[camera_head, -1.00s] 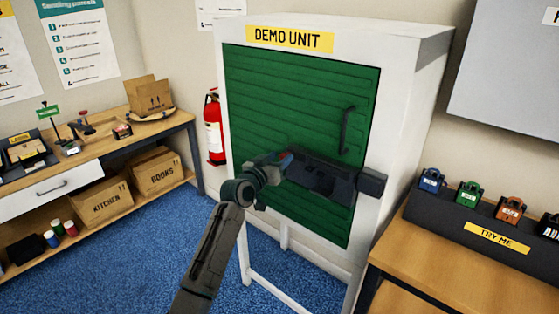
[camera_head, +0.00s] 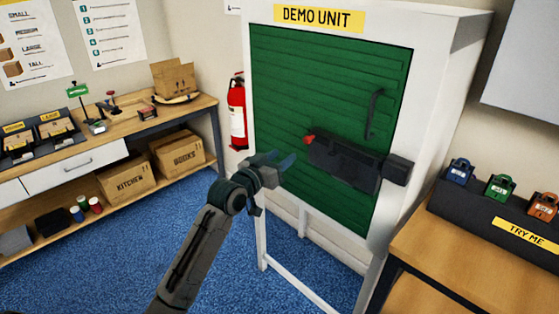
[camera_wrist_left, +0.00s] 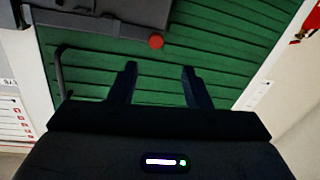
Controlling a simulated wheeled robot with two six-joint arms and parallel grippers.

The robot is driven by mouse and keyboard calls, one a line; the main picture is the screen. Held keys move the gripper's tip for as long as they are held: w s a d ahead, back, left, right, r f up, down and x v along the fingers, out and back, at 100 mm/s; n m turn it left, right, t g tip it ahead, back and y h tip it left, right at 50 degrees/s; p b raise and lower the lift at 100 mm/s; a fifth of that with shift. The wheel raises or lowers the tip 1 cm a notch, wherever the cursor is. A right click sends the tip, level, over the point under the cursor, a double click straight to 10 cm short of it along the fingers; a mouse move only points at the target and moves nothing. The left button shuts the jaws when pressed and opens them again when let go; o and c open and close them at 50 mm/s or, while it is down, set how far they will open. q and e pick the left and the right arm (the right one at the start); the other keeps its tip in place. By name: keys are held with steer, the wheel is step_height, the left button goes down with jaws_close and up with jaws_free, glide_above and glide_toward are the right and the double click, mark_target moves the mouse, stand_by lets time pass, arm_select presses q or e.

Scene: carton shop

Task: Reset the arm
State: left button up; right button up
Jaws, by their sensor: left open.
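My left gripper (camera_head: 284,163) is open and empty in front of the green door of the demo unit (camera_head: 290,80). It sits to the lower left of the dark latch (camera_head: 345,160) and apart from it. The latch has a red tip (camera_head: 309,139) at its left end, and its right end meets a dark block (camera_head: 396,169) on the white frame. In the left wrist view the two fingers (camera_wrist_left: 158,85) stand apart with only green slats between them. The latch's red tip (camera_wrist_left: 156,41) shows beyond them. My right gripper is not in view.
A dark curved handle (camera_head: 373,114) is on the door above the latch. A fire extinguisher (camera_head: 237,112) hangs left of the unit. A workbench (camera_head: 190,108) with boxes is at left. A table (camera_head: 420,250) with coloured padlocks stands at right. Blue floor lies open at lower left.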

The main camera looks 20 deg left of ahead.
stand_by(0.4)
arm_select(q)
steer(key=s+a+f+n+g+y, duration=0.1)
steer(key=s+a+f+g, duration=0.1)
steer(key=f, duration=1.1)
steer(key=s+a+f+g+y, duration=0.1)
steer(key=s+f+g, duration=0.1)
steer(key=f, duration=1.1)
steer(key=s+a+f+n+g+y, duration=0.1)
steer(key=s+a+f+g+y, duration=0.1)
steer(key=f, duration=1)
steer(key=s+f+g, duration=0.4)
steer(key=s+f, duration=1.2)
steer(key=f, duration=0.4)
steer(key=s+d+f+g, duration=0.1)
steer(key=s+f, duration=0.4)
steer(key=s, duration=0.7)
steer(key=s+d+f+m+g, duration=0.1)
steer(key=s+f+g, duration=0.2)
steer(key=s, duration=1)
steer(key=s+d+f+g, duration=0.1)
steer(key=s+f+g, duration=0.1)
steer(key=s+f, duration=0.7)
steer(key=s, duration=0.3)
steer(key=shift+s+d+f+m+y, duration=0.15)
steer(key=shift+s+f+m+y, duration=0.15)
steer(key=shift+s+m, duration=0.1)
steer(key=shift+w, duration=0.1)
